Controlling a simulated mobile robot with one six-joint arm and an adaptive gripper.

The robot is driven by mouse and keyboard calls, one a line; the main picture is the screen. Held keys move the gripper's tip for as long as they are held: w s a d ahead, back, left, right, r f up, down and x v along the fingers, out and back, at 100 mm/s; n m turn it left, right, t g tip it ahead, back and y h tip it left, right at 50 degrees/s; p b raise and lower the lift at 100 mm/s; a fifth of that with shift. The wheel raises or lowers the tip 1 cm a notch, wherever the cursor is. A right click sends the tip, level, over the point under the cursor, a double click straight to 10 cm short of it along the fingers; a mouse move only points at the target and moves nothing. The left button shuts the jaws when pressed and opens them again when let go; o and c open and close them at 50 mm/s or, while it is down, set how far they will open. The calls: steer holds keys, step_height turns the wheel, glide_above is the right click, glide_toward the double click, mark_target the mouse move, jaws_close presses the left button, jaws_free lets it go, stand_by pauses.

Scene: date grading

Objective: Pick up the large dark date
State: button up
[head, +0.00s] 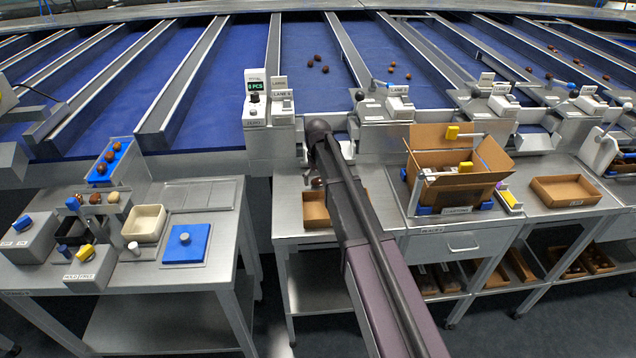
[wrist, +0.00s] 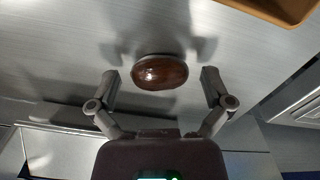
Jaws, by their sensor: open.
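A large dark brown, glossy date (wrist: 160,72) lies on a grey metal surface in the wrist view, its long side running across the picture. My gripper (wrist: 160,80) is open, with one finger on each side of the date. A gap shows between the date and each finger. In the head view my arm reaches down over the middle bench, and a small dark round thing (head: 317,183) shows beside it, probably this date. The gripper's fingers cannot be made out there.
A brown tray (head: 316,211) stands on the bench close to the arm; a tray edge (wrist: 285,8) also shows at top right in the wrist view. An open cardboard box (head: 455,190) stands to the right. A left bench holds a cream bin (head: 146,224) and a blue plate (head: 186,243).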

mark_target(318, 178)
steer(key=c, duration=0.6)
steer(key=shift+r, duration=0.1)
step_height(318, 178, up, 10)
steer(key=p, duration=1)
stand_by(0.8)
